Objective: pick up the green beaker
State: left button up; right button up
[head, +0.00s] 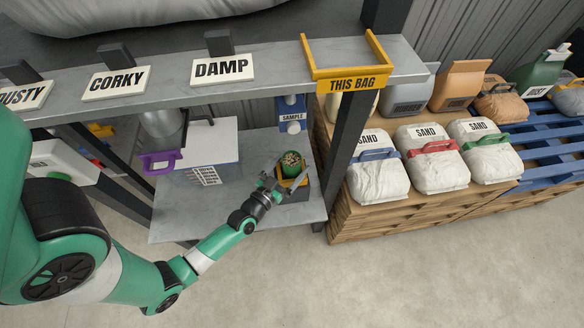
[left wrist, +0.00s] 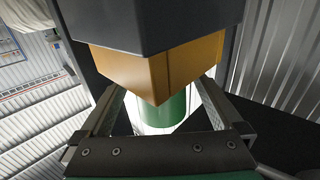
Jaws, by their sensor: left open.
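The green beaker (head: 291,160) stands in a yellow holder (head: 294,181) on a dark base, at the right end of the lower shelf. Its open top shows speckled contents in the head view. In the left wrist view the green beaker (left wrist: 165,112) shows as a green cylinder in the gap between the fingers, partly hidden by the yellow holder (left wrist: 155,66). My left gripper (head: 284,180) is open at the near side of the holder, with its fingers towards the beaker. Whether a finger touches the beaker cannot be told. My right gripper is not in view.
A shelf post (head: 348,140) stands close right of the holder. A blue-and-white sample dispenser (head: 291,115) is behind it. A white-topped box (head: 208,150) and a purple-handled container (head: 160,160) are to the left. The upper shelf (head: 280,65) overhangs with label signs.

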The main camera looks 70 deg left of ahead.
pick_arm(q)
jog(key=c, duration=1.6)
notch_tip(320, 180, up, 10)
jog(key=p, duration=0.9)
jog(key=shift+r, duration=0.1)
